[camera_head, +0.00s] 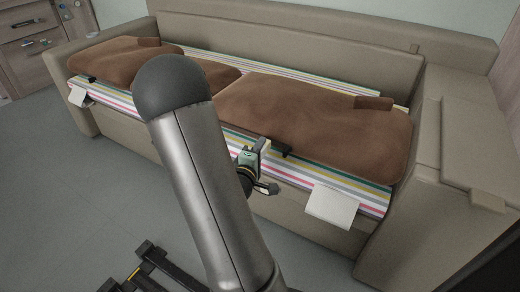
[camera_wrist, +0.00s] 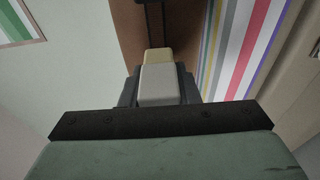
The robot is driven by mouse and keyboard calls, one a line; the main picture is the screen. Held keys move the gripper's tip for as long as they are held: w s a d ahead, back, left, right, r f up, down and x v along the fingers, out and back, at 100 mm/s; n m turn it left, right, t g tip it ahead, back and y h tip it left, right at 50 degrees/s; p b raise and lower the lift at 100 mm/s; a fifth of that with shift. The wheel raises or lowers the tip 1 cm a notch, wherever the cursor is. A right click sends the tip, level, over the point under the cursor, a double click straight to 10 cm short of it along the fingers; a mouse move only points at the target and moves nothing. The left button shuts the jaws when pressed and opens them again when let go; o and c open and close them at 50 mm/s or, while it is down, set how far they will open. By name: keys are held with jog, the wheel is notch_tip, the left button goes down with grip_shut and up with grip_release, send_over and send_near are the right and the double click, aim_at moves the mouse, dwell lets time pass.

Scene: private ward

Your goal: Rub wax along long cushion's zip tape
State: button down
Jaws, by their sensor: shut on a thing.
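The long brown cushion (camera_head: 320,112) lies on the right part of the sofa seat. A small dark piece (camera_head: 278,148) sits at its front edge, probably part of the zip. My gripper (camera_head: 257,155) is just in front of that edge, beside the dark piece. In the wrist view, my gripper (camera_wrist: 158,88) is shut on a pale block with a yellowish end, likely the wax (camera_wrist: 158,56). The block points toward the brown cushion (camera_wrist: 128,28) and a dark strip (camera_wrist: 152,14). I cannot tell whether it touches.
Other brown cushions (camera_head: 118,62) lie to the left, partly hidden by my arm. A striped cover (camera_head: 350,190) lies under the cushions, with a white tag (camera_head: 332,207) hanging at the front. The sofa arm (camera_head: 420,220) bounds the right.

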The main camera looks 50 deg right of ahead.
aim_at(231, 126)
jog(key=shift+w+d, duration=0.1)
jog(key=shift+d, duration=0.45)
jog(key=shift+w+a+b, duration=0.15)
jog(key=shift+w+a, duration=0.05)
jog(key=shift+w, duration=0.9)
jog(key=shift+w+a+b, duration=0.15)
jog(key=shift+w+b, duration=0.05)
jog(key=shift+w, duration=0.9)
jog(key=shift+w+a+b, duration=0.15)
jog(key=shift+w+a, duration=0.05)
jog(key=shift+w, duration=0.9)
jog(key=shift+w, duration=0.1)
jog(key=shift+w+a, duration=0.2)
jog(key=shift+w, duration=1.4)
jog(key=shift+w+a, duration=0.2)
jog(key=shift+w, duration=1.4)
jog(key=w+a, duration=0.1)
jog(key=w, duration=0.5)
jog(key=shift+w, duration=0.3)
jog(key=w+v, duration=0.1)
jog(key=v, duration=0.6)
jog(key=shift+a, duration=0.2)
